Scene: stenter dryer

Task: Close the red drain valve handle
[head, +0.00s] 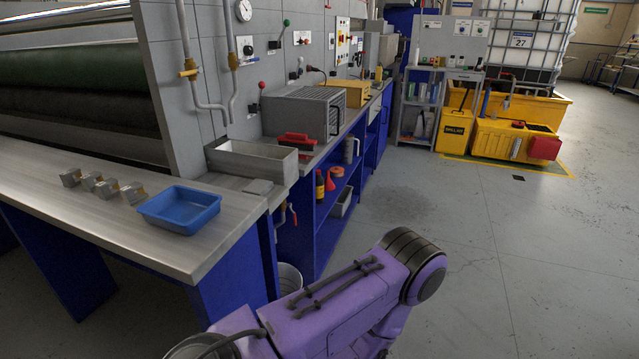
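A small red handle (293,213) shows below the grey metal trough (250,160), beside the blue bench frame. It looks like the drain valve handle and hangs next to a short pipe (281,218). It is small in the picture, and I cannot tell clearly whether its valve is open or closed. A purple arm of mine crosses the bottom middle of the head view, in front of and below the handle, apart from it in the picture. No gripper fingers show, so both grippers are out of view.
A light bucket (289,278) stands on the floor below the handle, partly hidden by my arm. A blue tray (180,209) and several metal blocks (105,188) sit on the left bench. A shelf with bottles (320,187) lies right of the handle. Floor at right is clear.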

